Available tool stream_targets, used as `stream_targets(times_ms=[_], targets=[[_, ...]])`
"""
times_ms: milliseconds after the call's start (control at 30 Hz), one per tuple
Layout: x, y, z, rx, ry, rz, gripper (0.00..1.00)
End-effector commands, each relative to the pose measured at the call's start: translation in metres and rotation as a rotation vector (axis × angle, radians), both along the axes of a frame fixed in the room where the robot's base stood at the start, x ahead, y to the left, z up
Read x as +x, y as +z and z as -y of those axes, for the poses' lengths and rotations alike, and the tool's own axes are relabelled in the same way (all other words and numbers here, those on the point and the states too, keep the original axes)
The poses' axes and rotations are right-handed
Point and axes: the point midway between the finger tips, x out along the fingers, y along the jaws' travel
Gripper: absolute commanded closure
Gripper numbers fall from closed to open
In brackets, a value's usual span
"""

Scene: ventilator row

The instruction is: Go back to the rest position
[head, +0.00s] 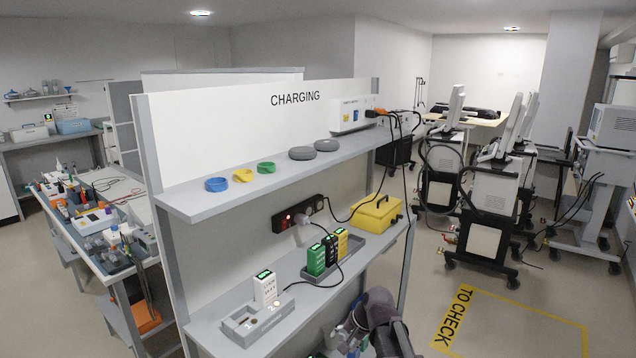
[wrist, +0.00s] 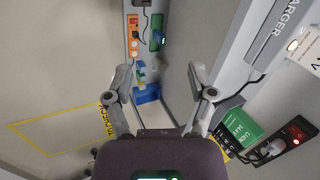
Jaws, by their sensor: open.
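My gripper (wrist: 160,72) shows in the wrist view with its two fingers spread wide apart and nothing held between them. Beyond the fingers, lower down, a small blue object (wrist: 147,94) shows in the gap, apart from them. In the head view my arm and gripper (head: 346,338) are at the bottom, in front of the charging station's lower shelf (head: 215,335). The fingertips are small and partly hidden there.
Ventilators (head: 488,206) stand at right. Floor marked TO CHECK (head: 510,325) is clear.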

Motion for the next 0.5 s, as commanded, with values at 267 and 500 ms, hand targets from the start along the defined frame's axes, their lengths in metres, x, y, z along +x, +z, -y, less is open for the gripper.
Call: stream_targets(times_ms=[267, 500], targets=[[-0.096, -0.005, 0.072, -0.328, 0.338, -0.064, 0.29], [-0.127, -0.004, 0.098, -0.435, 0.469, -0.117, 0.29]])
